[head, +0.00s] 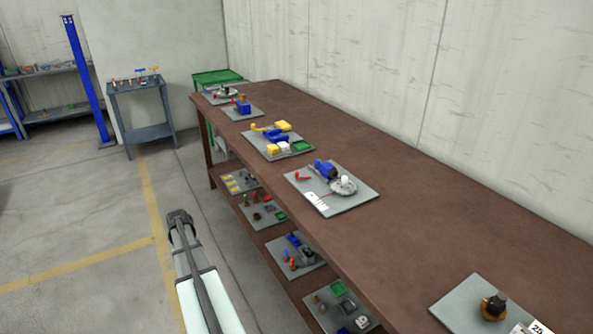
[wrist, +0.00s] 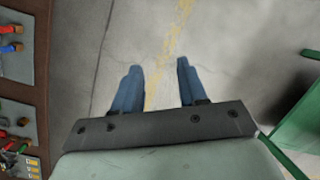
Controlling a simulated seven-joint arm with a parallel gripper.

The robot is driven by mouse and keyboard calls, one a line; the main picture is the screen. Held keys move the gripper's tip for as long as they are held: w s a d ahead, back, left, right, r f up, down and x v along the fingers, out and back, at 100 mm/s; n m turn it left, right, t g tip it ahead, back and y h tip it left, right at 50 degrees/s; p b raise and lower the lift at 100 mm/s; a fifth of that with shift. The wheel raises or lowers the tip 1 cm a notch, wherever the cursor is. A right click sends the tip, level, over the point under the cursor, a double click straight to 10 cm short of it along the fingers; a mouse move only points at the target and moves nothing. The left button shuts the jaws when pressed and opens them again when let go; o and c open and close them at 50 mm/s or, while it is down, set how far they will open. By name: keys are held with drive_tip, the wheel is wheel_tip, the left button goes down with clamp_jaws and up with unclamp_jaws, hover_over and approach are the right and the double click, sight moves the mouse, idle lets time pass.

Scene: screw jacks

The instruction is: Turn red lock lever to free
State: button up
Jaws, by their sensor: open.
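A small red lever-like piece (head: 303,178) lies on a grey plate (head: 352,202) on the bench, beside a blue cylindrical unit (head: 326,169) and a round silver part (head: 343,186). It is too small to tell whether this is the lock lever or how it is set. My gripper (wrist: 159,65) shows in the wrist view with its two blue fingers apart and nothing between them. It points at bare concrete floor, away from any lever. I cannot make out the fingers in the head view.
The long brown bench (head: 430,215) carries several plates of parts, with more on its lower shelf (head: 283,285). In the wrist view, plates with coloured parts (wrist: 15,60) line the left edge and a green container (wrist: 300,125) stands right. Floor (wrist: 225,50) between is clear.

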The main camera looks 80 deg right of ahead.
drive_tip(key=s+d+r, duration=0.4)
drive_tip(key=d+r, duration=0.5)
drive_tip(key=d, duration=0.4)
drive_tip(key=m+t+h, duration=0.2)
approach(297, 172)
wheel_tip(297, 172, down, 8)
drive_tip(key=shift+f, duration=0.25)
clamp_jaws()
